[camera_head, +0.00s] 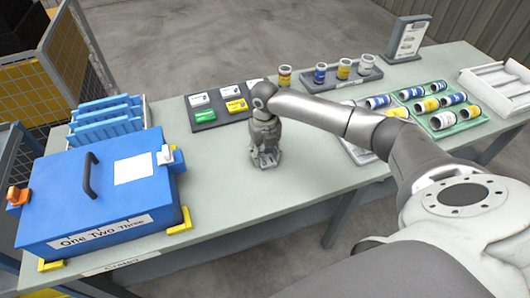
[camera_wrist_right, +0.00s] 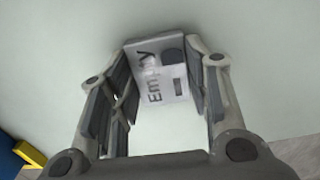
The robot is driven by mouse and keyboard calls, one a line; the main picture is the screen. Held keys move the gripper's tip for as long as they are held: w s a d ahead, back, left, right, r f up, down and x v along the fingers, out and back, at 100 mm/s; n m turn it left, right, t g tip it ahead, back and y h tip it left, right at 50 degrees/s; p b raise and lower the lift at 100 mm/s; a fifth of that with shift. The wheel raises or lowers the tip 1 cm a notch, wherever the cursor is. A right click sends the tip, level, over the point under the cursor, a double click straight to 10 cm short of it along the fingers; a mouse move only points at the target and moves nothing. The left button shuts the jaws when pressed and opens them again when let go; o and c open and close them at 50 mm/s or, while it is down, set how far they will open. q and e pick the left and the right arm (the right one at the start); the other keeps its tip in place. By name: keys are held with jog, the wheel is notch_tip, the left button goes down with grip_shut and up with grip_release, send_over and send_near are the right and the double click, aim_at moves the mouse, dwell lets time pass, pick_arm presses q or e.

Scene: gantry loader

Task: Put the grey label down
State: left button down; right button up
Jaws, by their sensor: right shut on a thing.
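My right gripper (camera_head: 265,160) points down over the clear middle of the table. In the right wrist view its fingers (camera_wrist_right: 160,85) are shut on the grey label (camera_wrist_right: 158,72), a small plate with the word "Empty" and dark marks on it. In the head view the label is mostly hidden by the gripper. The label is at or just above the pale table top (camera_head: 225,178); I cannot tell whether it touches. My left gripper is not in view.
A blue box (camera_head: 60,205) with a handle stands at the left, a blue rack (camera_head: 105,125) behind it. A dark tray (camera_head: 205,122) with white, yellow and green labels lies behind the gripper. Jars stand on a grey tray (camera_head: 325,86); more lie in a green tray (camera_head: 465,128) at right.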

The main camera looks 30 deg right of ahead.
aim_at(265, 157)
jog(key=o, duration=0.9)
jog(key=shift+f, duration=0.1)
jog(key=shift+o, duration=0.2)
notch_tip(265, 157, up, 12)
jog(key=shift+r+b, duration=0.2)
jog(key=shift+b, duration=0.2)
